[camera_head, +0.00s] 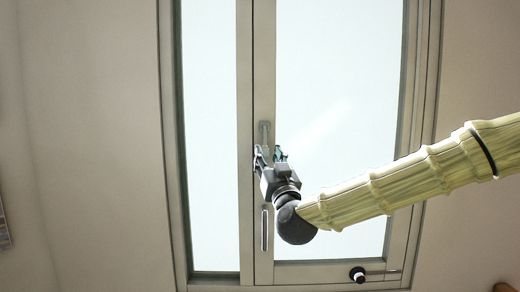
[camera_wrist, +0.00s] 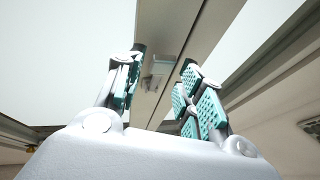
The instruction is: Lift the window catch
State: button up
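The window catch (camera_head: 264,130) is a small grey fitting on the middle upright of the window frame. Its upper end shows above my gripper in the head view; its lower part is hidden. My gripper (camera_head: 269,154) is just below and in front of it, pointing upward. In the wrist view, the two fingers with teal pads stand apart, and my gripper (camera_wrist: 163,60) is open and empty. A pale grey fitting, which looks like the catch (camera_wrist: 160,68), shows beyond and between the fingertips. I cannot tell whether either finger touches it.
A long narrow handle (camera_head: 264,230) is on the same upright, below my gripper. A lever with a black knob (camera_head: 358,274) is on the bottom rail at the right. Large glass panes (camera_head: 330,70) lie either side of the upright, with plain wall (camera_head: 90,130) beyond.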

jog(key=shift+x, duration=0.85)
